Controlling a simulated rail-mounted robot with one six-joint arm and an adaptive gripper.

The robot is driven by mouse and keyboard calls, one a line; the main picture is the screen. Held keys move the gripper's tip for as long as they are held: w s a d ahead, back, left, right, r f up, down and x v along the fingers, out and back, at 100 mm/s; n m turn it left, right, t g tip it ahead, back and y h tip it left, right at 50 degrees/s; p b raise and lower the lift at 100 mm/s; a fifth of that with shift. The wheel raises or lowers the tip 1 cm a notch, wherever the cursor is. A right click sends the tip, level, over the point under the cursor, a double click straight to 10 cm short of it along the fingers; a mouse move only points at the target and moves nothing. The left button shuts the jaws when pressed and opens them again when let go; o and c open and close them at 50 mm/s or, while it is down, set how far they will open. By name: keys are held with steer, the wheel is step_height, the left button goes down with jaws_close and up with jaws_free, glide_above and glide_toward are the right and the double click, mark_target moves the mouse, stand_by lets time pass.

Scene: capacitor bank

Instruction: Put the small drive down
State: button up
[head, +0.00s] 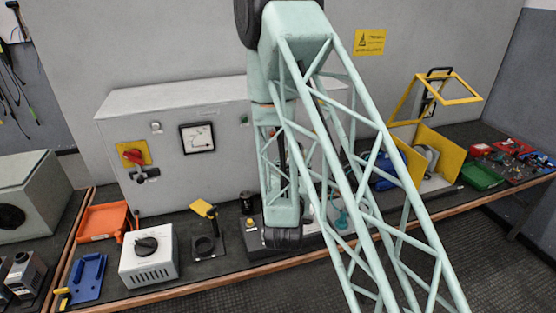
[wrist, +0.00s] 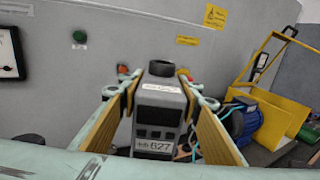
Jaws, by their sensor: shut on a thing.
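The small drive (wrist: 158,118) is a dark grey box with a black round top and a white label reading 627. In the wrist view it stands upright between the yellow-padded fingers of my gripper (wrist: 161,98). The fingers are shut on its two sides. What is under the drive is hidden, so I cannot tell whether it touches a surface. In the head view my green lattice arm hides the gripper's fingers and the drive.
A grey cabinet (head: 218,125) with a gauge stands behind the bench (head: 235,262). Left are a white dial box (head: 148,262), blue tray (head: 88,279), orange tray (head: 103,221) and black stand (head: 207,248). Right are a yellow guard (wrist: 281,118) and blue motor (wrist: 246,122).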

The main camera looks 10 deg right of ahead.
steer(key=shift+s+d+r, duration=0.15)
steer(key=shift+s+d, duration=0.05)
steer(key=shift+d, duration=0.35)
steer(key=shift+s+d+r, duration=0.1)
steer(key=shift+s+d, duration=0.05)
steer(key=shift+d, duration=0.4)
